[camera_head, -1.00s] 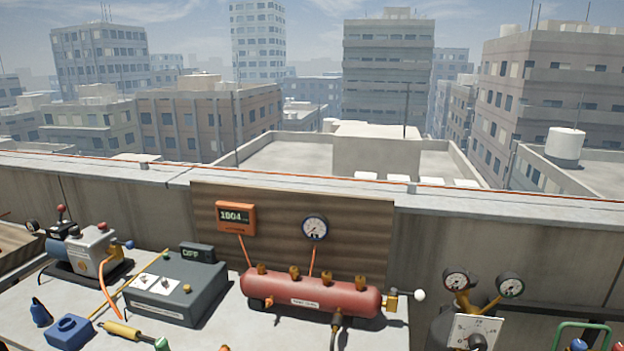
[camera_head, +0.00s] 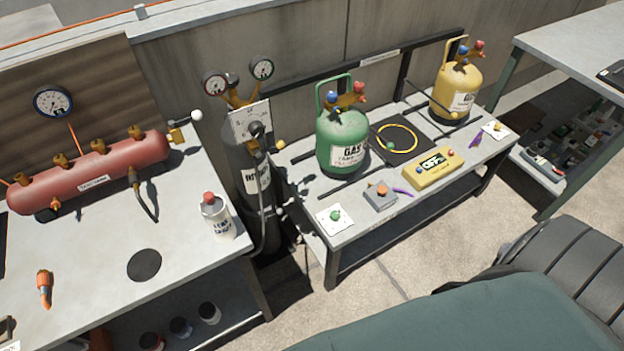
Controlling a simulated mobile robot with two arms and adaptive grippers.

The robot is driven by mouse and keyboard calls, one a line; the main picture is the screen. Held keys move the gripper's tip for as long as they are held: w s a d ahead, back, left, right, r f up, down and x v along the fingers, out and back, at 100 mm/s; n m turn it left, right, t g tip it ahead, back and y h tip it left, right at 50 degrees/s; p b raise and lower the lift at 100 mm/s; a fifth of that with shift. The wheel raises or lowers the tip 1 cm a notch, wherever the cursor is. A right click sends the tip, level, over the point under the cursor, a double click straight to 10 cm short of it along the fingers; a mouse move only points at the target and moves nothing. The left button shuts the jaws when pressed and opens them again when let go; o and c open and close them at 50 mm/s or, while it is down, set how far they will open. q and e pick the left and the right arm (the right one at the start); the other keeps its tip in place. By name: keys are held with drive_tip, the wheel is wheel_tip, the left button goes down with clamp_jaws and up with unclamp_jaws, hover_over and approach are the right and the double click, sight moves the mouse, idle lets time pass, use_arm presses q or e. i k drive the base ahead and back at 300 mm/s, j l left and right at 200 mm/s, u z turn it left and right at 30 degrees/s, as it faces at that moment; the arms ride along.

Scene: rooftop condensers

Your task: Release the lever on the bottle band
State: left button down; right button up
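A tall dark gas bottle (camera_head: 238,160) stands upright between two tables in the head view. Two round gauges (camera_head: 215,84) (camera_head: 262,69) and a white plate (camera_head: 250,121) sit at its top. A short lever with a yellow end (camera_head: 280,146) sticks out to the right at the bottle's upper part. I cannot clearly make out a band around the bottle, nor whether this lever belongs to one. A dark hose hangs down the bottle's front. Neither of my grippers is in view.
The left table (camera_head: 90,260) holds a red manifold (camera_head: 90,172) and a white bottle (camera_head: 217,216). The right bench (camera_head: 350,226) carries a green cylinder (camera_head: 341,140), a yellow cylinder (camera_head: 456,92) and a yellow scale (camera_head: 434,167). Bare floor (camera_head: 370,275) shows before the right bench.

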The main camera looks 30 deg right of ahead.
sight(280, 212)
drive_tip(key=z, duration=0.65)
drive_tip(key=u, duration=0.35)
drive_tip(key=l+u, duration=0.45)
drive_tip(key=k+l+u, duration=0.15)
drive_tip(key=l+u, duration=0.3)
drive_tip(key=l, duration=0.15)
drive_tip(key=k+l, duration=0.1)
drive_tip(key=l, duration=0.25)
drive_tip(key=k+l+u, duration=0.1)
drive_tip(key=l, duration=0.3)
drive_tip(key=k+l, duration=0.1)
drive_tip(key=l, duration=0.25)
drive_tip(key=k+l, duration=0.15)
drive_tip(key=l, duration=0.25)
drive_tip(key=k+l+u, duration=0.1)
drive_tip(key=l, duration=0.25)
